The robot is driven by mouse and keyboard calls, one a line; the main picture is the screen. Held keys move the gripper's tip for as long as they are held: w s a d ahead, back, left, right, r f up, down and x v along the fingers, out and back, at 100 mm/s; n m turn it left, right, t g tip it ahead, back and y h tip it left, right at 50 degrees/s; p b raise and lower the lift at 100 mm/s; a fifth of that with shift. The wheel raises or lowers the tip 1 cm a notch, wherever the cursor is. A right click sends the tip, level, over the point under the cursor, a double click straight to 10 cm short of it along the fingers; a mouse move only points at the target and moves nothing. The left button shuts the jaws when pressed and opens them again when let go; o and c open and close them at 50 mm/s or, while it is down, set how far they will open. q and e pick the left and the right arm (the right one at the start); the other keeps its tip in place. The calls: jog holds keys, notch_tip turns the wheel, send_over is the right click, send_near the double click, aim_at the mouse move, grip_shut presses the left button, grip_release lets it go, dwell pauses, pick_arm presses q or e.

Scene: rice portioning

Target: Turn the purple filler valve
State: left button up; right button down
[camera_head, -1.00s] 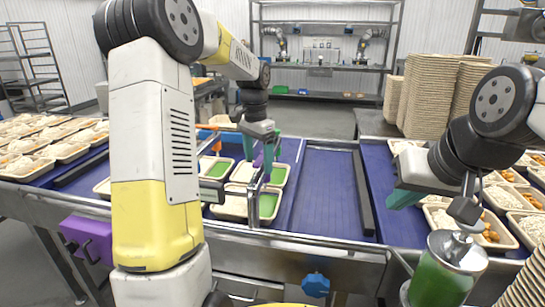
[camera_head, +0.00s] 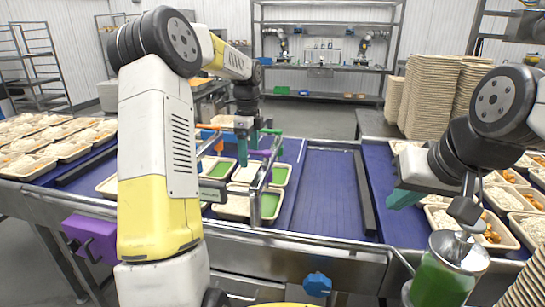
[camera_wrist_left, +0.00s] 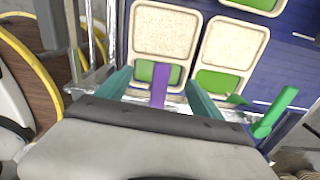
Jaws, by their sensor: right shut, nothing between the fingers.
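The purple filler valve shows as an upright purple handle in the left wrist view (camera_wrist_left: 160,84), and as a small purple piece beside my left gripper in the head view (camera_head: 260,155). My left gripper (camera_wrist_left: 158,90) is open, with one teal finger on each side of the purple handle and visible gaps to it. It also shows in the head view (camera_head: 243,145) above the filler frame, its fingertips partly hidden. My right gripper (camera_head: 405,197) is shut and empty at the right, above the conveyor edge.
A green valve handle (camera_wrist_left: 275,112) stands right of the purple one. Trays with white and green sections (camera_head: 231,206) lie on the blue conveyor under the metal frame. A green canister (camera_head: 440,275) stands at front right. The middle conveyor lane (camera_head: 328,185) is clear.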

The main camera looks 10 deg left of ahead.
pick_arm(q)
jog(key=shift+o, duration=1)
jog(key=shift+r, duration=4.05)
jog(key=shift+d, duration=0.1)
jog(key=s+d+r+n+t, duration=0.1)
jog(key=s+d+r+n, duration=0.2)
jog(key=s, duration=0.4)
jog(key=s+d+r+n+t, duration=0.2)
jog(key=s+r+n, duration=0.1)
jog(key=s+n, duration=0.3)
jog(key=s+d+f+n+t+h, duration=0.1)
jog(key=s+n, duration=0.3)
jog(key=s, duration=0.4)
jog(key=s+d+f+n+t+h, duration=0.1)
jog(key=s+f+n, duration=0.3)
jog(key=s, duration=0.5)
jog(key=shift+s+f+n+t, duration=0.3)
jog(key=shift+n+t, duration=0.3)
jog(key=shift+n, duration=0.2)
